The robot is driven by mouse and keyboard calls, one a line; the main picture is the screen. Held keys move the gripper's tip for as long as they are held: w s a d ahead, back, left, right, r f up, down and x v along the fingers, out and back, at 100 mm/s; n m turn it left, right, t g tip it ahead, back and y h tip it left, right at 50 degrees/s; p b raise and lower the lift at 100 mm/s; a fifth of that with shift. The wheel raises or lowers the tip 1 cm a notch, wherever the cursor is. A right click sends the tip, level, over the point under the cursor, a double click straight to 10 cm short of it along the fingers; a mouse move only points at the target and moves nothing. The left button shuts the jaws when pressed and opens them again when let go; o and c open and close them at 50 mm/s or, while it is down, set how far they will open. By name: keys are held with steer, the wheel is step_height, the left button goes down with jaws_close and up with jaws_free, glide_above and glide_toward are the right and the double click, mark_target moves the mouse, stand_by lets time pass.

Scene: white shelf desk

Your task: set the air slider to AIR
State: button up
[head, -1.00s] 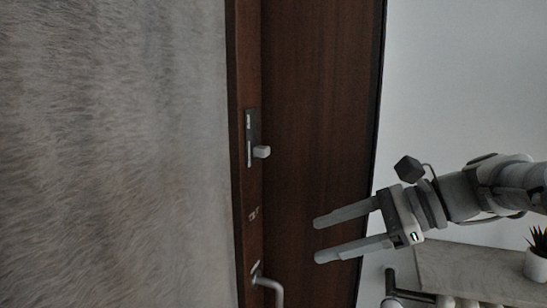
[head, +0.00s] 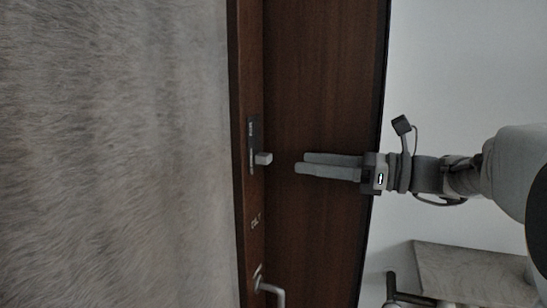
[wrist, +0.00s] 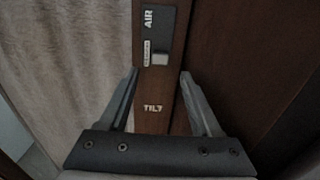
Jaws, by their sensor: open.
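The air slider is a small light-grey knob (head: 263,159) on a dark vertical plate (head: 252,140) on the brown wooden frame. In the head view the knob is near the plate's lower part. In the wrist view the knob (wrist: 159,59) is at the plate's lower end, and the label AIR (wrist: 149,18) is at its upper end. My gripper (head: 300,163) points left at the knob, a short gap to its right and roughly level with it. In the wrist view its fingers (wrist: 158,73) are apart on either side of the frame, with nothing between them held.
A TILT label (wrist: 153,108) is on the frame below the plate. A metal handle (head: 270,288) sticks out lower down. Grey furry fabric (head: 110,150) fills the left side. A marble-topped shelf (head: 465,268) stands at the lower right.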

mark_target(270, 158)
steer(key=x, duration=0.8)
steer(key=shift+p, duration=0.3)
steer(key=shift+c, duration=0.2)
jaws_close()
stand_by(0.8)
